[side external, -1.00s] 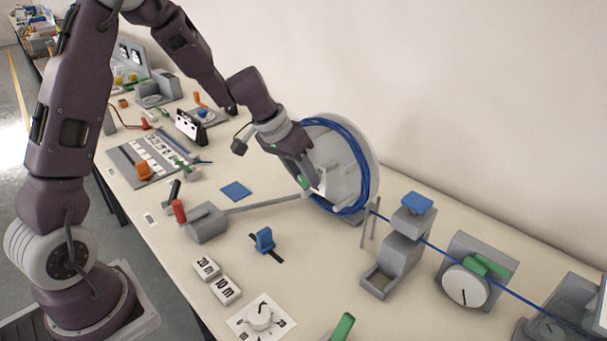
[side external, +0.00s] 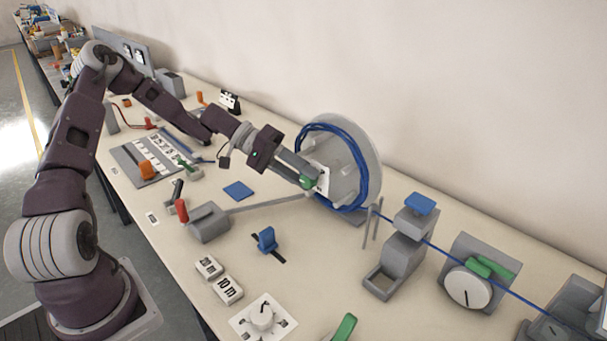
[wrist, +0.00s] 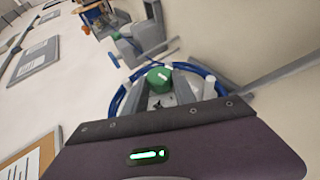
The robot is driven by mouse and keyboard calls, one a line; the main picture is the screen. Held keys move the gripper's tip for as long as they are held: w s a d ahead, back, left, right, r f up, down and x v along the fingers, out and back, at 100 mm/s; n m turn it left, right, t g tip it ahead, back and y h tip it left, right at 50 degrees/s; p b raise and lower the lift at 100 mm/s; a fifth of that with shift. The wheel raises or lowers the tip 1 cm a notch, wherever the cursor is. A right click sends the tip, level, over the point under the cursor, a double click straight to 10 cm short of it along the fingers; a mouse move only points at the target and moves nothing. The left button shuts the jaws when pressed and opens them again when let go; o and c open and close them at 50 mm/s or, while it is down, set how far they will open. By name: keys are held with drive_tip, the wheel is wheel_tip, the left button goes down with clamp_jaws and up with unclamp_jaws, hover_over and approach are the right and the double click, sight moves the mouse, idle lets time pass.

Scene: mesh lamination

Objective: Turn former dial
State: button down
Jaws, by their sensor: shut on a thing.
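The former is a large grey disc (side external: 352,160) standing upright on the bench, with blue cable (side external: 368,190) wound around its rim. On its front face is a white plate (side external: 322,178) with a green knob (side external: 307,183), which I take for the dial. My gripper (side external: 310,175) reaches in from the left and is shut on the green knob. In the wrist view the green knob (wrist: 158,77) shows just beyond my gripper body, in front of the disc and blue cable. The fingertips' contact is partly hidden.
The blue cable runs right from the disc through a grey stand with a blue top (side external: 418,204) to a round gauge (side external: 468,287). Bench space left of the disc is fairly clear.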

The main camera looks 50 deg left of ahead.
drive_tip(key=h, duration=0.1)
drive_tip(key=n+h, duration=0.1)
drive_tip(key=h, duration=0.1)
drive_tip(key=shift+f+t, duration=0.3)
drive_tip(key=shift+f, duration=0.05)
drive_tip(key=shift+f+n+t+h, duration=0.25)
drive_tip(key=shift+n+t+h, duration=0.5)
drive_tip(key=shift+h, duration=0.95)
drive_tip(key=shift+s, duration=0.1)
drive_tip(key=c, duration=1)
unclamp_jaws()
